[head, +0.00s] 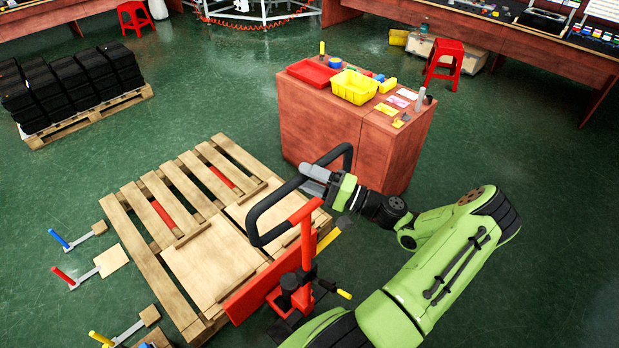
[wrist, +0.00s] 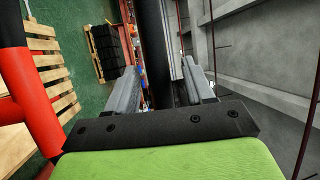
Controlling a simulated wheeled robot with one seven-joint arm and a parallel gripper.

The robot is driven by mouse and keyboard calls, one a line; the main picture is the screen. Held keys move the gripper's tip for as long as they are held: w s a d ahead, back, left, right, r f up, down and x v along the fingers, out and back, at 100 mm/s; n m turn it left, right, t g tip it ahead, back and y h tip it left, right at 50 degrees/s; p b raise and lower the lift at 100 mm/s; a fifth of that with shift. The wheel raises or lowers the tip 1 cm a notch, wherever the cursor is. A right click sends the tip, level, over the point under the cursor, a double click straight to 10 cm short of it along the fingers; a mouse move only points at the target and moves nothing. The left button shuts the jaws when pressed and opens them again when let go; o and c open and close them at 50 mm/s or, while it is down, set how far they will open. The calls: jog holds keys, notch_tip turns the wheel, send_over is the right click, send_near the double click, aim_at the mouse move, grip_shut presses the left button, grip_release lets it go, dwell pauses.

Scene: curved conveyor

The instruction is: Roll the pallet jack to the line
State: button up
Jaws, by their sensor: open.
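The red pallet jack (head: 306,245) stands at the near end of a wooden pallet (head: 150,262), with red fork parts showing between the slats. Its black loop handle (head: 268,210) rises towards my arm. My gripper (head: 314,180) is at the upper right side of the handle loop. In the wrist view my gripper (wrist: 160,75) is open, and the black handle bar (wrist: 153,45) runs between its two grey fingers, with gaps visible. Whether either finger touches the bar cannot be told. A red and black part of the jack (wrist: 35,95) shows at the left of the wrist view.
A red-brown cabinet (head: 320,125) with a yellow basket (head: 354,86) stands behind my gripper. A pallet of black stacks (head: 70,90) is at far left. Several coloured-handled tools (head: 88,268) lie left of the pallet. Green floor is open right of the cabinet.

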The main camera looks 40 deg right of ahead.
jog(key=b+v, duration=0.2)
jog(key=v, duration=1.3)
jog(key=shift+s, duration=0.35)
jog(key=shift+d+f, duration=0.1)
